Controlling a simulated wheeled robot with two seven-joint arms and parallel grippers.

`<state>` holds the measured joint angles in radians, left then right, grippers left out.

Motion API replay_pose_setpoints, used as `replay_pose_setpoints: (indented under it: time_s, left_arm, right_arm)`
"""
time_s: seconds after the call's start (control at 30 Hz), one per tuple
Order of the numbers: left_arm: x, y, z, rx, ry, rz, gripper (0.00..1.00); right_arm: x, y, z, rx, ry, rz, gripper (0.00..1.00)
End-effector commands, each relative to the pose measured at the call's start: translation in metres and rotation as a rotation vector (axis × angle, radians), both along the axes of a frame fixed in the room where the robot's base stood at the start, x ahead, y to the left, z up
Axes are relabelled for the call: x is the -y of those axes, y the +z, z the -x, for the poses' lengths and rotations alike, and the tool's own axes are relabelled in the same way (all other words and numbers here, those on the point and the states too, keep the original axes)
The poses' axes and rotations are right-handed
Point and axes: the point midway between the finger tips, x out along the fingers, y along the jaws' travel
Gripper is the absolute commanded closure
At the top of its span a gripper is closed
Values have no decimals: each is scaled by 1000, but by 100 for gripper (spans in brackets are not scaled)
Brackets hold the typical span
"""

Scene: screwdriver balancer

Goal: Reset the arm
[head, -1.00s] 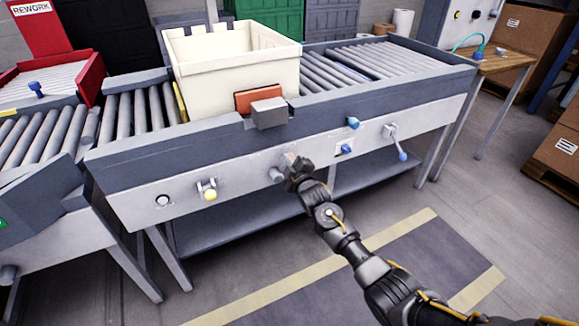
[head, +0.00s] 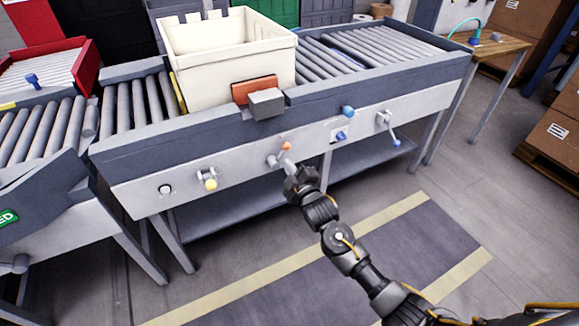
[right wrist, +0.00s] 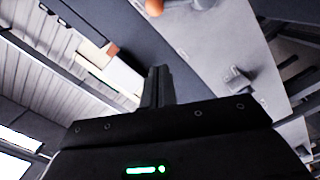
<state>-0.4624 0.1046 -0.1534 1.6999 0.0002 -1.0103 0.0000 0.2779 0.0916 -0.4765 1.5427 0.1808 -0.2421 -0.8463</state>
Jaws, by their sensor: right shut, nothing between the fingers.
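My right gripper (head: 290,166) is shut and empty. It is in front of the conveyor's white front panel (head: 240,167), just below a small lever with an orange knob (head: 286,146). A gap seems to lie between fingertips and knob. In the right wrist view my shut fingers (right wrist: 155,88) point at the conveyor, and the orange knob (right wrist: 154,6) shows at the top edge. My left gripper is not in view.
A cream tote (head: 225,75) sits on the rollers behind an orange plate (head: 253,89) and grey block (head: 266,103). The panel also bears a yellow-knobbed lever (head: 210,182), a blue switch (head: 340,135) and a blue-tipped crank (head: 391,130). The floor in front is clear.

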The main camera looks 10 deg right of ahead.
Motion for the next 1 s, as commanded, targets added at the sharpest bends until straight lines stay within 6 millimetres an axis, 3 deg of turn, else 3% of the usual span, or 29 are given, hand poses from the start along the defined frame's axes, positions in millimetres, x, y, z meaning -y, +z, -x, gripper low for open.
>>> replay_pose_setpoints:
  time_s: [0.5,0.63,0.77,0.83,1.0]
  left_arm:
    - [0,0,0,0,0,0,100]
    - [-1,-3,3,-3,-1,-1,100]
    - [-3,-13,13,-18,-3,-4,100]
    - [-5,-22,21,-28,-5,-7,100]
    - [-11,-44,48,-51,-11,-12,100]
  right_arm:
    - [0,0,2,-1,1,0,100]
    - [5,-15,5,-40,-8,-9,100]
    - [21,-70,22,-182,-41,-47,100]
    - [34,-115,42,-296,-72,-82,100]
    - [71,-225,120,-588,-179,-177,100]
